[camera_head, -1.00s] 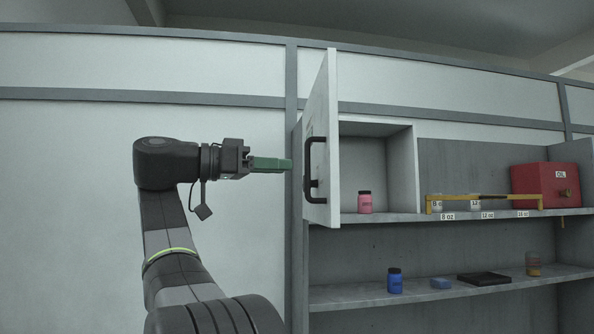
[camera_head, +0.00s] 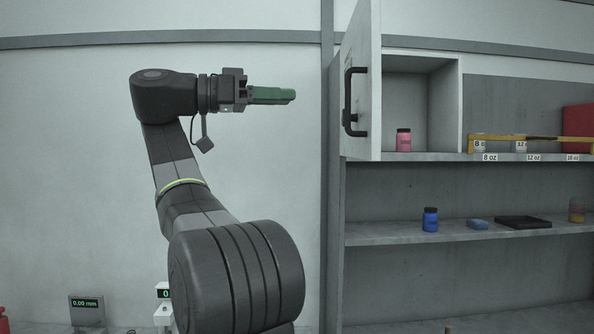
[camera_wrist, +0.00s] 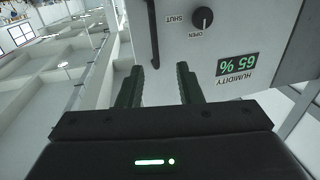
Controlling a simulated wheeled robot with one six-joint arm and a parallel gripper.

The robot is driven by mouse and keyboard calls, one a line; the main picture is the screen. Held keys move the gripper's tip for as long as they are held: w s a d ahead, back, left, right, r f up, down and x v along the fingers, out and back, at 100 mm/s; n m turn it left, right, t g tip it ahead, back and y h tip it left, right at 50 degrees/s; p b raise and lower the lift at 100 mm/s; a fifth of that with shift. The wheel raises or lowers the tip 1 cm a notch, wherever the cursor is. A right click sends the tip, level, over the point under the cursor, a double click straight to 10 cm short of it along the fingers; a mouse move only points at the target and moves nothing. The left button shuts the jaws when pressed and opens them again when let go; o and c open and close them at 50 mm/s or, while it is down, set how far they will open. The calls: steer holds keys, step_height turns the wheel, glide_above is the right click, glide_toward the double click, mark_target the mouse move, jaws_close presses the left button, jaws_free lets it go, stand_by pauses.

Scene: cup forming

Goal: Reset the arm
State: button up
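My gripper (camera_head: 294,96) is raised at the upper middle of the head view, pointing right, with green fingers. In the wrist view my gripper (camera_wrist: 160,72) has its two fingers apart with nothing between them. In the head view the fingertips are left of the open cabinet door (camera_head: 361,90) and its black handle (camera_head: 352,102), with a visible gap between them in the picture. The arm is bent, rising from the lower middle and reaching right at the top.
A pink jar (camera_head: 404,140) stands in the open cabinet. A blue jar (camera_head: 430,219), a blue block (camera_head: 477,224) and a black tray (camera_head: 523,222) are on the lower shelf. A white panel (camera_wrist: 228,20) with a knob (camera_wrist: 202,19) and humidity display (camera_wrist: 237,64) shows upside down in the wrist view.

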mark_target(365, 102)
steer(key=x, duration=1.3)
steer(key=shift+d+p, duration=0.1)
steer(key=shift+p, duration=0.25)
steer(key=shift+d, duration=0.15)
steer(key=shift+w+f, duration=0.1)
